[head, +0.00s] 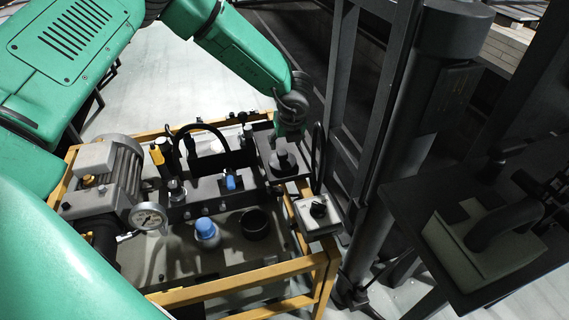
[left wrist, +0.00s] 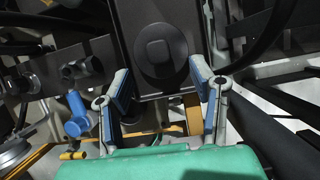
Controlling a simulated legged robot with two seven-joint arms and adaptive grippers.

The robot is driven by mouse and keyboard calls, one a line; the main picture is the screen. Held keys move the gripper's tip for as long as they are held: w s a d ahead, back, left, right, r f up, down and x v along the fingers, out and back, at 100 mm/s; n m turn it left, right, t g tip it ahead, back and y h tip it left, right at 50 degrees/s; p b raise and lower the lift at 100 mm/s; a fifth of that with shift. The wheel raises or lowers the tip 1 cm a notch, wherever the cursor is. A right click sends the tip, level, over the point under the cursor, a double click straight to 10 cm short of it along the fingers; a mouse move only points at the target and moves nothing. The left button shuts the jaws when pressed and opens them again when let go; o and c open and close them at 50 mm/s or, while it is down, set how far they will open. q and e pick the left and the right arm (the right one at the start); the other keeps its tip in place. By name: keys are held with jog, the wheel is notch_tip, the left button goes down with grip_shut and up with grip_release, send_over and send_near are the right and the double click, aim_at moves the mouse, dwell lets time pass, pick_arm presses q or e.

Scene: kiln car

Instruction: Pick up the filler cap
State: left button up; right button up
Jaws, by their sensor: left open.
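A dark round cap with a raised square knob, which looks like the filler cap (head: 283,160), sits on a dark flat plate (head: 267,146) at the right of the yellow-framed unit. In the left wrist view the cap (left wrist: 155,52) lies just beyond the fingertips, near the middle. My left gripper (head: 290,135) is over the cap, pointing down. Its two blue-padded fingers (left wrist: 160,84) are spread and empty, apart from the cap. My right gripper is not in view.
The yellow frame (head: 240,276) holds a motor (head: 112,170), a pressure gauge (head: 148,216), a blue cap (head: 206,228), a black round neck (head: 254,224) and a blue-handled valve (head: 231,182). A switch box (head: 318,213) and dark post (head: 400,150) stand close on the right.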

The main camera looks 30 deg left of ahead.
aim_at(282, 152)
pick_arm(q)
jog(key=shift+w+a+f, duration=0.15)
jog(key=shift+a+f, duration=0.65)
jog(key=shift+f, duration=0.25)
jog(key=x, duration=0.1)
jog(key=b+x, duration=0.1)
jog(key=x, duration=0.1)
jog(key=shift+d+f, duration=0.35)
jog(key=shift+w+d+f+b, duration=0.1)
jog(key=shift+w+f+b, duration=0.1)
jog(key=shift+f+b, duration=0.2)
jog(key=shift+r, duration=0.1)
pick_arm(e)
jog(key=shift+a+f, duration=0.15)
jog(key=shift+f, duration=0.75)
pick_arm(q)
jog(key=shift+a, duration=0.3)
grip_shut()
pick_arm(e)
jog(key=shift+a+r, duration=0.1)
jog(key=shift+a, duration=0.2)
